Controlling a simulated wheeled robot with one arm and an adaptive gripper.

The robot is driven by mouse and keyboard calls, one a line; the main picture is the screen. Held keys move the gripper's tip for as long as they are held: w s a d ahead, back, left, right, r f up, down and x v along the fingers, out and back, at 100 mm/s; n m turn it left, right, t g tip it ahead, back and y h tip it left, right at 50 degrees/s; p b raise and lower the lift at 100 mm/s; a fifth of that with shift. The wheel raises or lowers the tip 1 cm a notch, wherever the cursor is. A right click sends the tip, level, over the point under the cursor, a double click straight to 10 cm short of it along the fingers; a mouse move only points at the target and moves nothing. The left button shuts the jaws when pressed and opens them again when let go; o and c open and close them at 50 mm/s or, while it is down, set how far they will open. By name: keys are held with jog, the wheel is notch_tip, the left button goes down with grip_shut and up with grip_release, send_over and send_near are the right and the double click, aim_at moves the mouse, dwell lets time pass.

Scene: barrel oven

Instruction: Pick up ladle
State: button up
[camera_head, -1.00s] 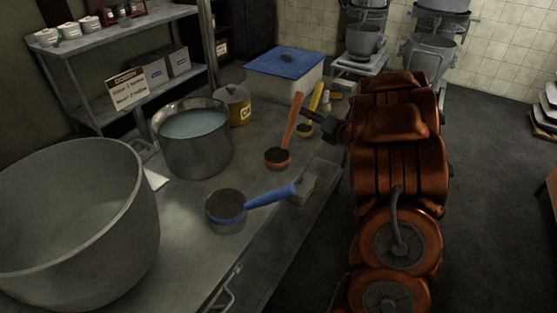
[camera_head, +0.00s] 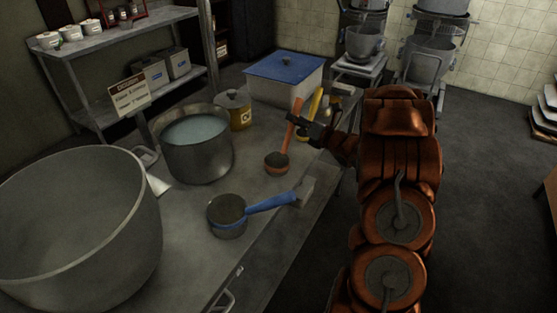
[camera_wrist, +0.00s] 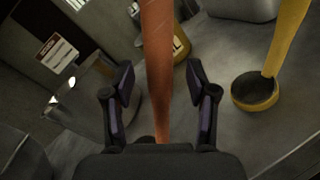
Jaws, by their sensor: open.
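A ladle with an orange handle (camera_head: 287,139) and a dark, orange-rimmed cup (camera_head: 276,163) stands on the steel table with its handle tilted up. My gripper (camera_head: 297,119) is at the orange handle. In the wrist view my gripper (camera_wrist: 161,85) is open, its two fingers on either side of the orange handle (camera_wrist: 158,60), with gaps to both. The orange ladle's cup is hidden there. The yellow ladle's cup (camera_wrist: 255,92) shows at the right.
A steel pot of pale liquid (camera_head: 197,158) stands left of the orange ladle, and a large empty bowl (camera_head: 75,230) is at near left. A yellow canister (camera_head: 236,111) and a blue-lidded bin (camera_head: 284,77) are behind. Floor right of my arm is clear.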

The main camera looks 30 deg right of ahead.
jog(key=shift+x, duration=0.85)
jog(key=shift+c, duration=0.4)
grip_shut()
